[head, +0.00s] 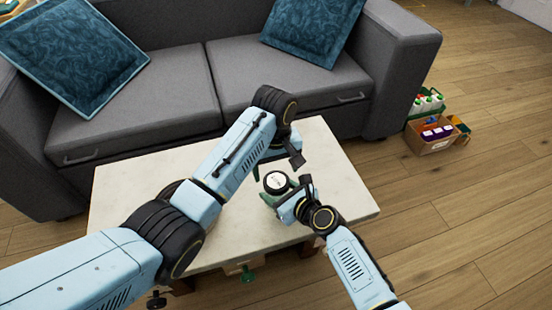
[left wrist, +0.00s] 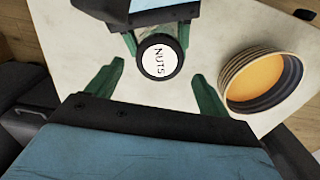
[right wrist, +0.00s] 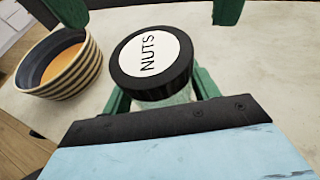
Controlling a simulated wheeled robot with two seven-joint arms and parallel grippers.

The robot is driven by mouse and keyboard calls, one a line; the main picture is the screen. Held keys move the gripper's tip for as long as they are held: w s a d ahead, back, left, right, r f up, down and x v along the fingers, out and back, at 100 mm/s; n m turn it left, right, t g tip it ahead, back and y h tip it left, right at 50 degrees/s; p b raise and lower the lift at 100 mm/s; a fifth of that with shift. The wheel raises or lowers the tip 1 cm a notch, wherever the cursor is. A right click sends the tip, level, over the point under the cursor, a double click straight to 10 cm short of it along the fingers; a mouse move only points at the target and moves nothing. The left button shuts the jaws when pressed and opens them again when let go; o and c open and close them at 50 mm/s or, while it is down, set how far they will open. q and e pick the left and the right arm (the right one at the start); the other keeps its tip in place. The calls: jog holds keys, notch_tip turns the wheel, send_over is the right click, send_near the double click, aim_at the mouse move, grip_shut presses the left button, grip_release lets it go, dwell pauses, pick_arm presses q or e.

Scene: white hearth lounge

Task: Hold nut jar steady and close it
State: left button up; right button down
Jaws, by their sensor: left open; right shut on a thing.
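The nut jar's round black lid, with a white NUTS label, sits on top of the jar; the lid (head: 276,182) shows in the head view, left wrist view (left wrist: 160,57) and right wrist view (right wrist: 150,62). A little of the clear jar (right wrist: 165,101) shows below it. My right gripper (head: 283,192) is shut on the jar under the lid, its green fingers on both sides. My left gripper (left wrist: 157,72) is open and empty, its fingers spread near the lid and apart from it. I cannot tell whether the lid is tightened.
A striped bowl (right wrist: 75,82) with orange contents stands near the jar on the pale table (head: 335,180); it also shows in the left wrist view (left wrist: 231,70). A grey sofa (head: 165,95) stands behind the table. Boxes of goods (head: 430,146) sit on the floor at right.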

aim_at(276, 181)
pick_arm(q)
jog(key=shift+f, duration=2.2)
jog(key=c, duration=1)
jog(key=shift+m, duration=0.9)
jog(key=o, duration=1.2)
pick_arm(e)
jog(key=shift+r, duration=0.1)
pick_arm(q)
notch_tip(276, 181, up, 12)
jog(key=shift+r, duration=0.1)
